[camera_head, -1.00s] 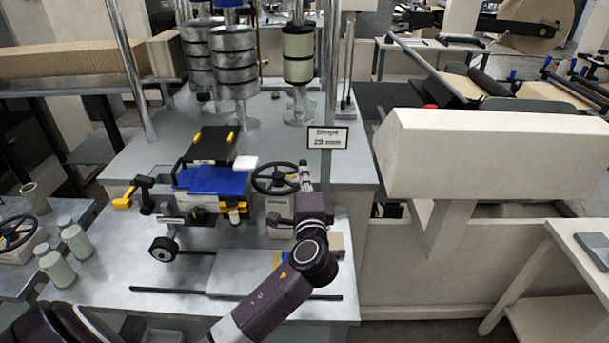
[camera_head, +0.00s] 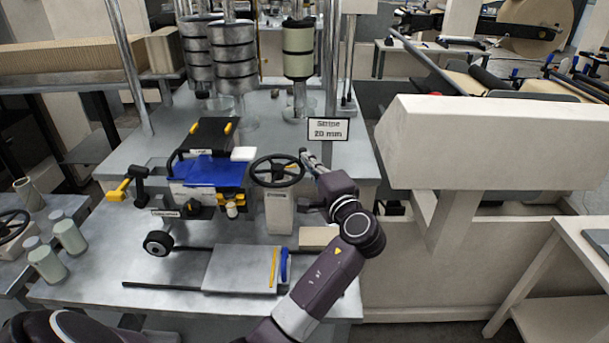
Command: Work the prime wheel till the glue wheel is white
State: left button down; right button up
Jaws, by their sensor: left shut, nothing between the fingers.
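A black spoked handwheel (camera_head: 277,171), which I take for the prime wheel, sits on a pale pedestal (camera_head: 279,214) on the grey bench. A small wheel with a black tyre and a pale hub (camera_head: 158,243) stands at the left of the bench. It may be the glue wheel; the small label above it is unreadable. My right gripper is not in view.
A blue and black device (camera_head: 210,172) with yellow parts stands left of the handwheel. A "Stripe 20 mm" sign (camera_head: 328,129) is close behind my gripper. A flat plate (camera_head: 240,268) lies in front. Another handwheel (camera_head: 12,228) and pale jars (camera_head: 70,237) are at the left edge.

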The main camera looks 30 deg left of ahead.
pick_arm(q)
jog(key=w+a+n+g+b, duration=0.1)
jog(key=w+a+n+g+y+b, duration=0.1)
jog(key=w+b, duration=0.1)
jog(key=w+a+g+y+b, duration=0.1)
jog(key=g+b, duration=0.1)
jog(key=shift+w+n, duration=0.2)
jog(key=shift+n, duration=0.2)
dwell(0.4)
